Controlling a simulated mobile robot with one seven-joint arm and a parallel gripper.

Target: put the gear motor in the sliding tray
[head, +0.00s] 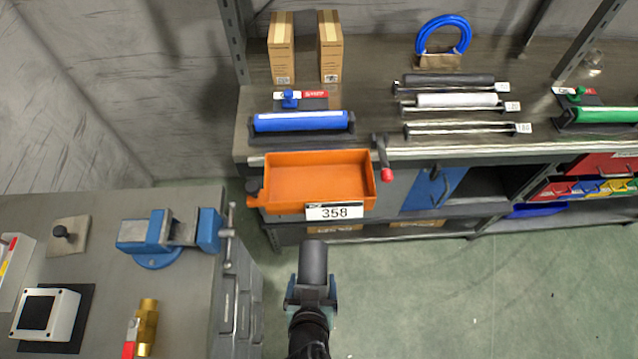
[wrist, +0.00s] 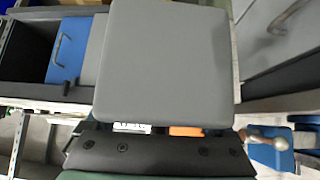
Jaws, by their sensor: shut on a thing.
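The orange sliding tray (head: 290,207) sticks out from the shelf front in the head view, with a label reading 358 on its front. Its visible inside is empty. My gripper (head: 312,292) is in front of and below the tray in the picture, shut on the dark grey gear motor (head: 313,262). The motor points towards the tray and is apart from it in the picture. In the wrist view a flat grey face of the motor (wrist: 165,60) fills the middle and hides much behind it. Only a strip of the orange tray (wrist: 186,131) shows there.
A red-knobbed lever (head: 385,165) stands at the tray's right. A blue roller (head: 300,122) lies on the shelf behind it. A workbench at left holds a blue vise (head: 165,235) and a brass valve (head: 147,320). Green floor to the right is clear.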

